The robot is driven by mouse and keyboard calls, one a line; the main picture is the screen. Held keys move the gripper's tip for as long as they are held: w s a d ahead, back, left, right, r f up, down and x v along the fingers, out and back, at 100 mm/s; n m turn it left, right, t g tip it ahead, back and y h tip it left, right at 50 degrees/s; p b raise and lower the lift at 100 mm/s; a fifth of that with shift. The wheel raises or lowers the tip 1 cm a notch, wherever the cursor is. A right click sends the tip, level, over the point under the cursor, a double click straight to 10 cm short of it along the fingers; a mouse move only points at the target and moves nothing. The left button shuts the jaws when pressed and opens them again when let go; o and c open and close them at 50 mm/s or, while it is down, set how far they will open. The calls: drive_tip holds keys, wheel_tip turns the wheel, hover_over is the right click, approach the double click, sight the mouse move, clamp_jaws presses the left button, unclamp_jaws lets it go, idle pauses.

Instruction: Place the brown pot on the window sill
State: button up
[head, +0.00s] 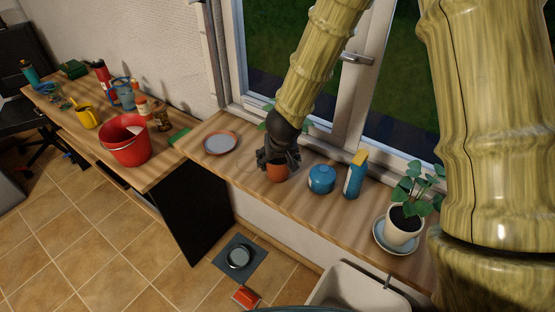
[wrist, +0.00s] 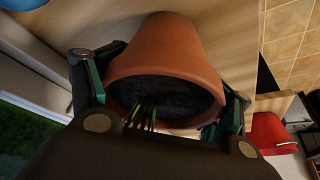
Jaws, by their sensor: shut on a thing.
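The brown pot (head: 277,173) is at the wooden window sill (head: 305,201), between the plate and the blue pot. In the wrist view the brown pot (wrist: 168,52) is terracotta, with dark soil and green stems at its rim. My gripper (head: 279,160) reaches down from above, with its fingers on both sides of the pot. In the wrist view my gripper (wrist: 165,100) is shut on the pot near its rim. The pot's base looks on or very close to the sill; I cannot tell if it touches. Leaves show behind my gripper in the head view.
On the sill, a reddish-rimmed plate (head: 221,144) is to the left; a blue pot (head: 321,179), a spray bottle (head: 355,175) and a white potted plant (head: 402,226) are to the right. The window (head: 350,90) stands behind. A red bucket (head: 125,140) is on the desk at left.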

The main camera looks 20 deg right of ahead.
idle(0.3)
drive_tip(key=o, duration=1.8)
drive_tip(key=shift+f, duration=0.1)
drive_tip(key=shift+v, duration=0.75)
drive_tip(key=p+v, duration=0.1)
drive_tip(key=v, duration=0.9)
drive_tip(key=shift+s+r, duration=0.1)
drive_tip(key=shift+r, duration=0.3)
